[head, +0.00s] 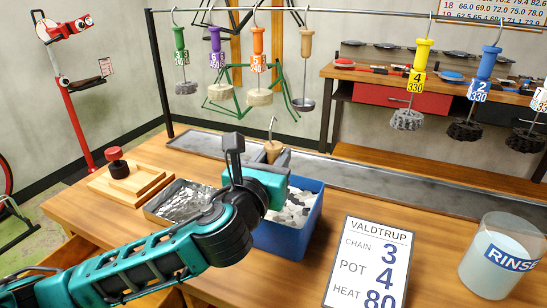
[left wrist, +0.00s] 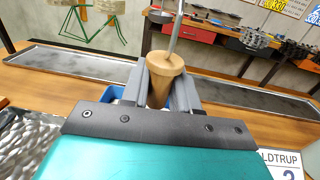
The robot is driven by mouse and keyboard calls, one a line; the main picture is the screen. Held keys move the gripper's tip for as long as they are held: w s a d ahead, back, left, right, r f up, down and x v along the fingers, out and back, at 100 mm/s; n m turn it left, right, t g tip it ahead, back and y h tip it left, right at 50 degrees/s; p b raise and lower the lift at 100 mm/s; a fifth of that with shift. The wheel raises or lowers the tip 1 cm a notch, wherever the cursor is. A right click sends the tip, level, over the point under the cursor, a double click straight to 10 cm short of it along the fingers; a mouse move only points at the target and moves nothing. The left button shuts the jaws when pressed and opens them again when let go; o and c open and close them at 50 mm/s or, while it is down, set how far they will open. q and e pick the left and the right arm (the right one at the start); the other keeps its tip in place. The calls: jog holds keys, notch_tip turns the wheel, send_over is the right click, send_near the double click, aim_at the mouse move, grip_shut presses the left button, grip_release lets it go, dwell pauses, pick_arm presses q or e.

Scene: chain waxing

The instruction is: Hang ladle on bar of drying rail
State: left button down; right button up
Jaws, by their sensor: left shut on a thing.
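My left gripper (head: 260,158) is shut on the tan handle of the ladle (head: 273,149), above the table. The handle is upright, its metal hook pointing up; its lower end is hidden by my gripper. In the left wrist view the tan handle (left wrist: 165,82) sits between the fingers, its thin rod rising out of the picture. The drying rail's bar (head: 350,11) runs across the top of the head view. The hook is well below the bar and apart from it. My right gripper is not in view.
Several tools hang from the bar, including an orange-handled one (head: 258,42) and a brown-handled one (head: 306,44). Below my gripper stands a blue box (head: 285,238). A metal tray (head: 390,188), a sign (head: 368,265) and a rinse jar (head: 495,265) are on the table.

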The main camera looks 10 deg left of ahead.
aim_at(273, 117)
pick_arm(q)
jog(key=shift+r+p, duration=2.4)
jog(key=shift+p, duration=0.25)
jog(key=shift+r, duration=0.6)
jog(key=shift+r, duration=1.05)
jog(key=shift+a, duration=0.1)
